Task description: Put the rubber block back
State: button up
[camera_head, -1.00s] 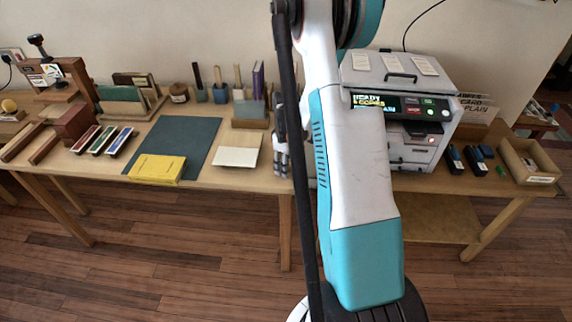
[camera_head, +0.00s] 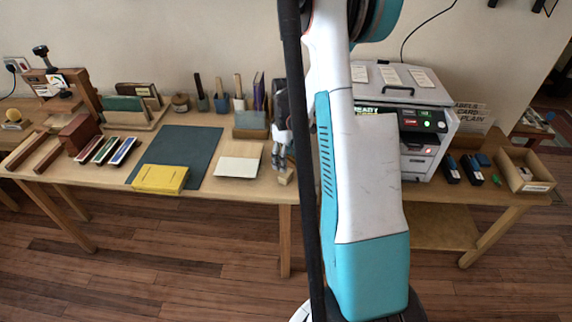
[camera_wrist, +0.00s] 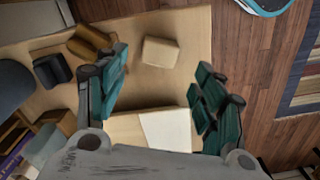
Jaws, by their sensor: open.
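A small pale tan block (camera_head: 286,176), which I take to be the rubber block, rests on the table near its front edge. In the wrist view the block (camera_wrist: 160,52) lies on bare wood, apart from both fingers. My gripper (camera_head: 281,160) points down at the table just above and behind the block in the head view. In the wrist view my gripper (camera_wrist: 160,88) has its teal finger pads spread wide with nothing between them. The block is beyond the gap, toward the top of the picture.
A board with white paper (camera_head: 239,161) lies left of my gripper. Further left are a dark mat (camera_head: 196,138) and a yellow pad (camera_head: 160,179). A grey printer (camera_head: 445,125) stands right. A brown piece (camera_wrist: 92,40) and a dark block (camera_wrist: 52,70) lie near the left finger.

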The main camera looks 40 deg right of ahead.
notch_tip(320, 180, up, 4)
jog(key=shift+f+p, duration=0.1)
jog(key=shift+p, duration=0.3)
